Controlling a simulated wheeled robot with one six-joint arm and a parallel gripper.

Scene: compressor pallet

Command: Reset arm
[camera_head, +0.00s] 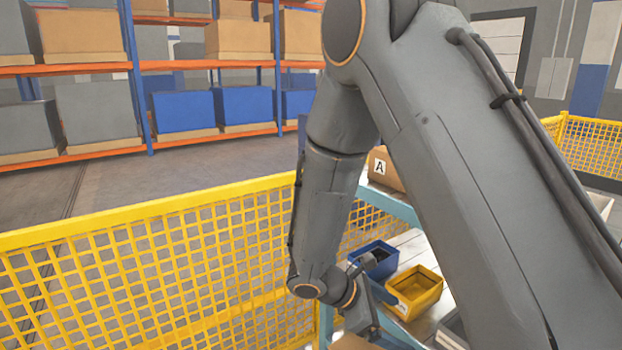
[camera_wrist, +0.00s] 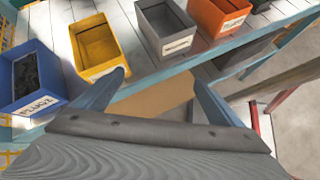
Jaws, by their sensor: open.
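My gripper (camera_wrist: 162,92) is open in the wrist view, its two blue-grey fingers spread wide apart with nothing between them. A flat brown surface (camera_wrist: 155,103) shows beyond and between the fingers. In the head view my arm fills the middle and right, bent at the elbow, with its wrist low near the bins. The fingertips are hard to make out there.
A blue bin (camera_head: 376,259) with dark contents and a yellow bin (camera_head: 415,290) stand on the bench. The wrist view adds a grey bin (camera_wrist: 165,27) and an orange bin (camera_wrist: 220,16). Yellow mesh fencing (camera_head: 150,270) runs left of the arm; shelving stands behind.

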